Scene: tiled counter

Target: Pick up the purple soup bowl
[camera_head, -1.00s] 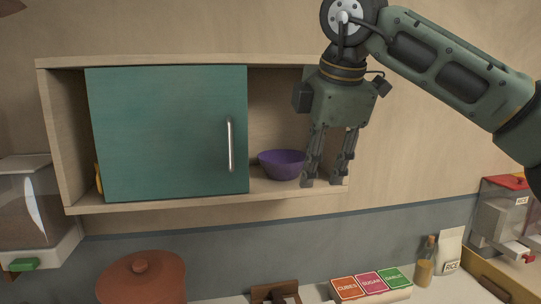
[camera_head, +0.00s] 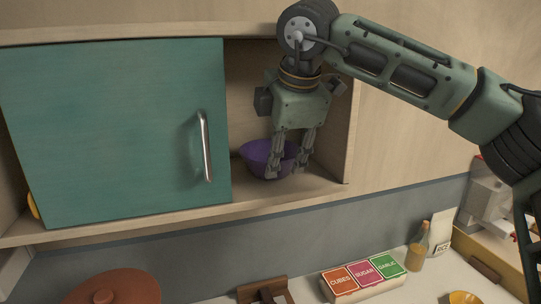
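The purple soup bowl (camera_head: 256,152) sits upright on the shelf of the wall cabinet, in the open bay right of the teal door. My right gripper (camera_head: 287,169) hangs down at the bowl's right side, fingers pointing down and spread apart. Its fingers cover the middle and right part of the bowl. I cannot tell whether they touch it or on which side of its wall each finger lies. My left gripper is out of view.
The teal sliding door (camera_head: 110,130) with its metal handle (camera_head: 206,146) closes off the cabinet's left part. The cabinet's right wall (camera_head: 352,130) stands just right of my gripper. Below are a box of labelled packets (camera_head: 362,279), a bottle (camera_head: 417,250) and a brown lid (camera_head: 115,290).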

